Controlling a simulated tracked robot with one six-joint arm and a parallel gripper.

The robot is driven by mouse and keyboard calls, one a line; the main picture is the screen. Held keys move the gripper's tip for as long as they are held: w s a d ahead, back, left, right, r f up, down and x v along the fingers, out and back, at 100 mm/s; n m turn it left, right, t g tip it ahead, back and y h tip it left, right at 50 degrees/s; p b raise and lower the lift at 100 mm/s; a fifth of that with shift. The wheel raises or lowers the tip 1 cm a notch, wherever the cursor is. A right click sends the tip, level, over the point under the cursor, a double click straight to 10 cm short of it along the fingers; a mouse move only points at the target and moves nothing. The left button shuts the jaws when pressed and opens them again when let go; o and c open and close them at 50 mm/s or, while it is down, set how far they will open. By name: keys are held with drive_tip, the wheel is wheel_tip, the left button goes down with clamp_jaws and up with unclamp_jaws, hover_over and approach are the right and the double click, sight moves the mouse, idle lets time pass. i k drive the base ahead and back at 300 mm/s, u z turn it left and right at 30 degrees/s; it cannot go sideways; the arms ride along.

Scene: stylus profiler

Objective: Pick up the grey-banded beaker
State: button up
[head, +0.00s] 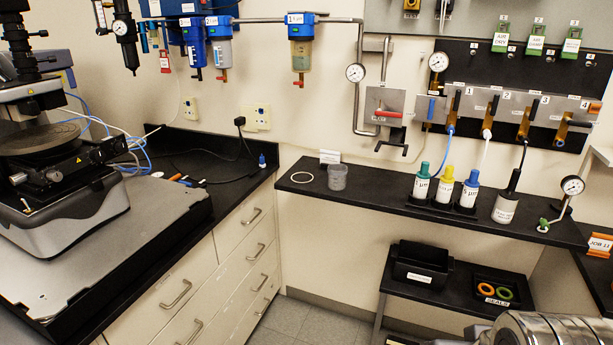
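A small translucent grey beaker (337,178) stands upright on the black counter (385,196) along the back wall, toward its left end. It is the only beaker I can make out; a separate grey band on it is too small to tell. My gripper's fingers do not show; only a metallic part, probably of my arm, shows at the bottom right, well away from the beaker.
Green, yellow and blue-capped bottles (444,185) stand right of the beaker, with clear counter between. A pressure gauge (572,186) stands at the right end. A lower shelf holds a black bin (420,268) and a seals tray (494,288). The profiler (60,170) is at left.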

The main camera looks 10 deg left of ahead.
sight(337, 172)
drive_tip(key=u, duration=0.4)
drive_tip(key=i, duration=0.6)
drive_tip(key=u, duration=0.65)
drive_tip(key=i, duration=0.5)
drive_tip(key=u, duration=0.25)
